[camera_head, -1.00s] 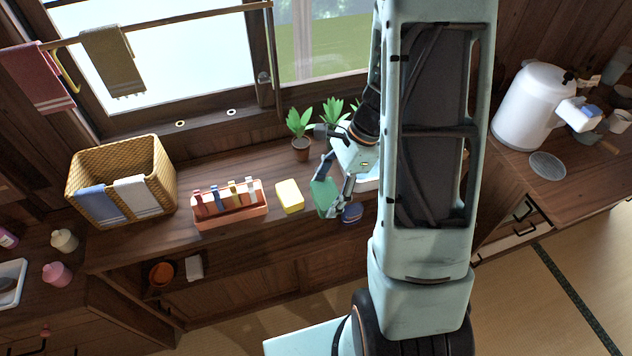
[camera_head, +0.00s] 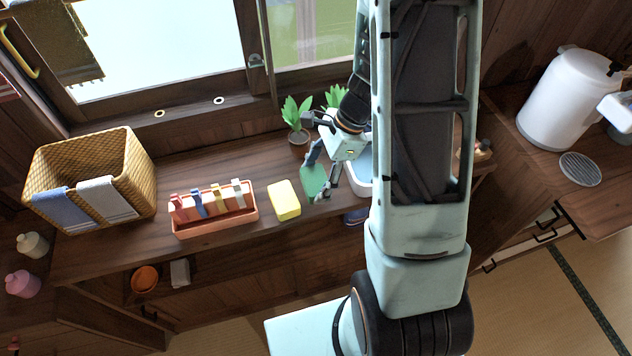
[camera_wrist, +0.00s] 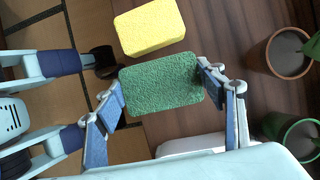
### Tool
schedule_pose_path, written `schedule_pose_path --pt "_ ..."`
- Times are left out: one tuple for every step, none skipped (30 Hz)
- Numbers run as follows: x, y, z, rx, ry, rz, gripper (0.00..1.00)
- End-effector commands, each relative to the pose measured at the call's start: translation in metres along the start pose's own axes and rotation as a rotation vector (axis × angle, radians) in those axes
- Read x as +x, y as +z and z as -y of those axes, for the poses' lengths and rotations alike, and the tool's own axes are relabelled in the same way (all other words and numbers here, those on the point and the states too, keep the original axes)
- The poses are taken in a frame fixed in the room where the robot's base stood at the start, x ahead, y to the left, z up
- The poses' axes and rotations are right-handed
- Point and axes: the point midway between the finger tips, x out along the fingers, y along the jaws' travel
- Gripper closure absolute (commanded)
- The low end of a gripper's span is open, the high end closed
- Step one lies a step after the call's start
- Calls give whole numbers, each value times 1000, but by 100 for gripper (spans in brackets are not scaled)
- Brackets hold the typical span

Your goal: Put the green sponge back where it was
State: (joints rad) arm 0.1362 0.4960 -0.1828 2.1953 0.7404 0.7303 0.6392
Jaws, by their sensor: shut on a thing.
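The green sponge (camera_head: 314,181) is held between the two fingers of my gripper (camera_head: 322,176), over the wooden counter just right of the yellow sponge (camera_head: 284,200). In the wrist view the green sponge (camera_wrist: 162,84) is gripped at its left and right ends by the fingers of my gripper (camera_wrist: 163,92). The yellow sponge (camera_wrist: 150,27) lies flat on the counter beyond it, apart from it. I cannot tell whether the green sponge touches the counter.
An orange caddy (camera_head: 214,213) with several coloured clips and a wicker basket (camera_head: 92,180) stand to the left. Potted plants (camera_head: 297,118) stand behind my gripper. A white basin (camera_head: 358,176) is close on the right, partly hidden by my arm. The counter's front edge is near.

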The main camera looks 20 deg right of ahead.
Motion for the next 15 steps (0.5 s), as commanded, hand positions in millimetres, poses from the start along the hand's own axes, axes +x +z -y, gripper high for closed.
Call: schedule_pose_path --pt "5 -1 0 0 1 0 55" --pt "8 -2 0 0 1 0 55" --pt "12 -3 0 1 1 0 55" --pt "17 -4 0 1 1 0 55" --pt "21 -5 0 1 1 0 55" --pt "26 -6 0 1 1 -1 55" --pt "30 -7 0 1 0 -1 55" --pt "33 -8 0 2 0 -1 55" --pt "37 -8 0 2 0 0 55" --pt "38 -9 0 2 -1 0 55" --pt "39 -8 0 2 -1 0 55" --pt "39 -8 0 2 -1 0 55" --pt "38 -8 0 2 -1 0 55" --pt "38 -8 0 2 -1 0 55" --pt "37 -8 0 2 -1 0 55"
